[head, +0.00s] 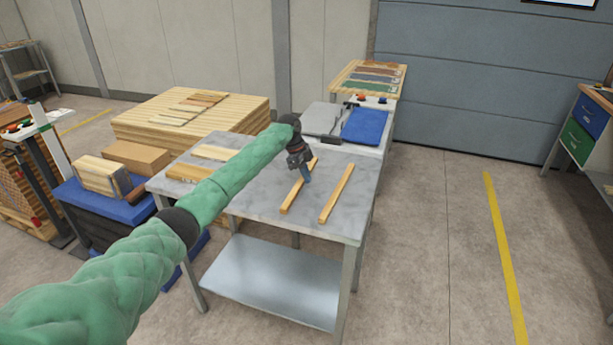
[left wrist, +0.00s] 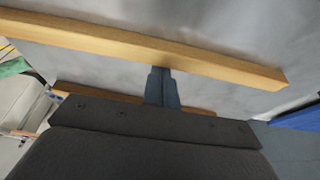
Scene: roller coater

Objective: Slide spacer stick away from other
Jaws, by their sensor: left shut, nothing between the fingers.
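Two wooden spacer sticks lie on the grey marbled table (head: 250,205). They run roughly parallel with a gap between them. The left stick (head: 291,197) is partly hidden behind my left gripper (head: 307,180). The right stick (head: 337,193) lies clear of it in the head view. My left gripper is shut and empty, low over the table between the two sticks. In the left wrist view, its fingertips (left wrist: 163,72) are at the edge of one stick (left wrist: 150,45); I cannot tell if they touch. Another stick (left wrist: 90,88) is partly hidden behind the gripper body. My right gripper is not in view.
More wood pieces (head: 190,173) lie at the table's left side. A blue panel (head: 365,126) and a grey panel (head: 320,118) lie on the surface behind. A stack of boards (head: 150,128) stands behind left. The table's front right corner is clear.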

